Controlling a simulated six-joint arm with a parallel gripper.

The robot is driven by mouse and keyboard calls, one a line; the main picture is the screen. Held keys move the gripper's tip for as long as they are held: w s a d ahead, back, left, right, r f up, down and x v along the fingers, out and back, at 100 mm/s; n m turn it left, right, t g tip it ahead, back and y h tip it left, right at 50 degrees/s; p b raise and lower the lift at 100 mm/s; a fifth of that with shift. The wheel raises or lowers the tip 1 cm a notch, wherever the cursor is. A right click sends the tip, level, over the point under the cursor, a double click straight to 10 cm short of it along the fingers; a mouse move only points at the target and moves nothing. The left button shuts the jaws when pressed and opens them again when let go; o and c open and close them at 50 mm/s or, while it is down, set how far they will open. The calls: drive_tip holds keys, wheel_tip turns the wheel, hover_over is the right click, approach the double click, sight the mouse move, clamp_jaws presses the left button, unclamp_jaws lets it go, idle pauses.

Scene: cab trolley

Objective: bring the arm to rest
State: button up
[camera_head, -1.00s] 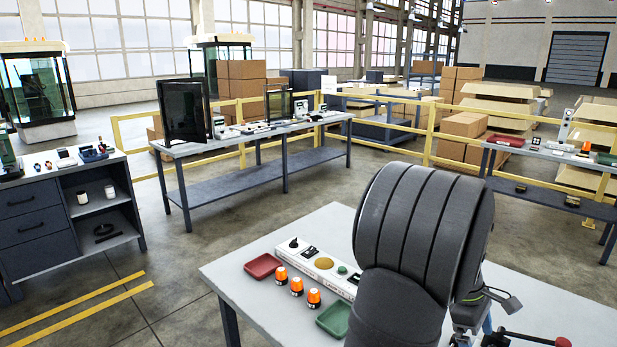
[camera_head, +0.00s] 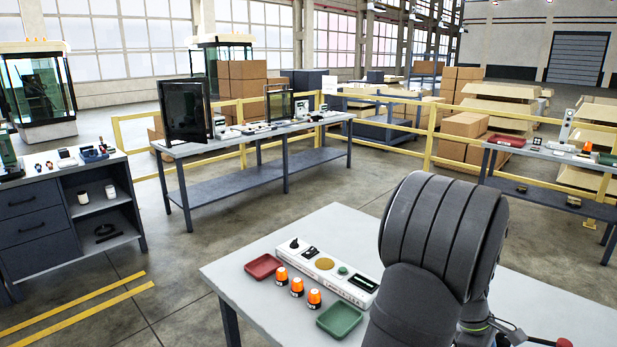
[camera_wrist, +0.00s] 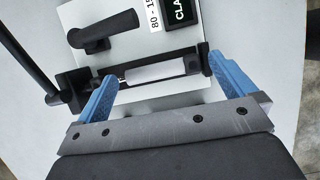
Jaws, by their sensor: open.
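My gripper (camera_wrist: 162,68) shows in the wrist view with its two blue fingers spread apart. Between the fingers lie a dark bar and a pale strip, part of a fixture with a black handle (camera_wrist: 103,32) on a light plate. I see no object held, and cannot tell if the fingertips touch the fixture. In the head view my dark arm stands over the right part of the near table (camera_head: 235,270) and hides my gripper.
On the near table are a red tray (camera_head: 263,266), several orange-topped beacons (camera_head: 297,287), a green tray (camera_head: 340,320) and a white panel (camera_head: 328,268) left of my arm. A red-tipped lever (camera_head: 563,342) is at the lower right. The table's left end is partly clear.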

wheel_tip(320, 180, up, 4)
drive_tip(key=shift+r, duration=0.1)
drive_tip(key=s+d+r, duration=0.2)
drive_tip(key=s+r, duration=0.5)
drive_tip(key=s, duration=0.4)
drive_tip(key=w+a+f+m+y, duration=0.1)
drive_tip(key=w+a+m, duration=0.15)
drive_tip(key=w, duration=0.35)
drive_tip(key=w+a+f+m+g, duration=0.1)
drive_tip(key=w+a, duration=0.2)
drive_tip(key=w, duration=0.3)
drive_tip(key=w+a+f+m+y, duration=0.1)
drive_tip(key=w+a+m, duration=0.15)
drive_tip(key=w, duration=0.35)
drive_tip(key=w+a+f+m+y, duration=0.1)
drive_tip(key=w+a+f+m, duration=0.2)
drive_tip(key=w+a, duration=1)
drive_tip(key=a+m, duration=0.1)
drive_tip(key=a, duration=0.2)
drive_tip(key=shift+w+a+f+y, duration=0.2)
drive_tip(key=shift+w+a+y, duration=0.05)
drive_tip(key=shift+a+y, duration=0.15)
drive_tip(key=shift+d, duration=0.1)
